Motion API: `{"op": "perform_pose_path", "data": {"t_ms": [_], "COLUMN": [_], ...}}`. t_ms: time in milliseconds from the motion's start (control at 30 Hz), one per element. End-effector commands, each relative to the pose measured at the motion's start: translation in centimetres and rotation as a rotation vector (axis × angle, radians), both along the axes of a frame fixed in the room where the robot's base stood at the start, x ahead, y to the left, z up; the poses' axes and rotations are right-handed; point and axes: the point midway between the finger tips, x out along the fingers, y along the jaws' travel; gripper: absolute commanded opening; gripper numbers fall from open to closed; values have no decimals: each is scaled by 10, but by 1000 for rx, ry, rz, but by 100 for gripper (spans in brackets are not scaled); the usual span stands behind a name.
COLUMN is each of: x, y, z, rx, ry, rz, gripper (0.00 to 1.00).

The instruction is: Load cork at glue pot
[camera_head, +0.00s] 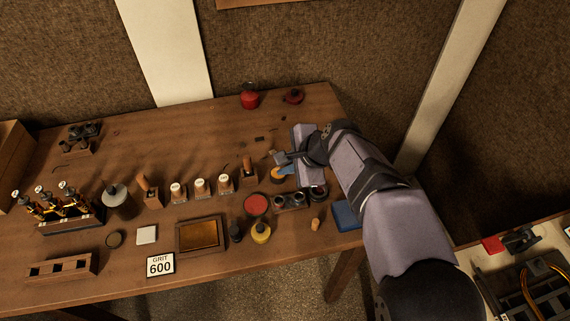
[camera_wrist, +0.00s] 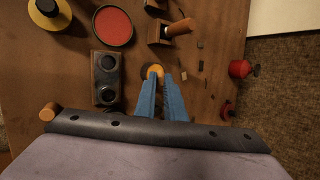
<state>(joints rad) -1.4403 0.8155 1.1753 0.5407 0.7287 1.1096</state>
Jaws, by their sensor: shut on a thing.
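My gripper (camera_head: 283,159) reaches in from the right over the bench. In the wrist view its two blue fingers (camera_wrist: 162,82) point away from the camera and are close together. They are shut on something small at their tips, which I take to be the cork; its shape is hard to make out. An amber round pot (camera_head: 281,174), apparently the glue pot, sits just below the fingertips. It also shows in the wrist view as an amber disc (camera_wrist: 152,70), partly covered by the fingers. I cannot tell whether the held piece touches the glue.
A dark two-hole block (camera_head: 289,202) and a red round pad (camera_head: 256,205) stand close to the pot. A wood-handled tool (camera_head: 248,166) stands left. A tan peg (camera_head: 315,224) and blue pad (camera_head: 347,215) lie nearer the front edge. The back middle is mostly clear.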

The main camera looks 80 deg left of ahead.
Motion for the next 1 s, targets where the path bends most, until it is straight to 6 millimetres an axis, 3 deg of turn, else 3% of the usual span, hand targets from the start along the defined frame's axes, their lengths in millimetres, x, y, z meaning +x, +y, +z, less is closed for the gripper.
{"op": "perform_pose_path", "data": {"t_ms": [1000], "x": [0], "y": [0], "z": [-10], "rx": [-2], "ry": [0], "rz": [1], "gripper": [0]}}
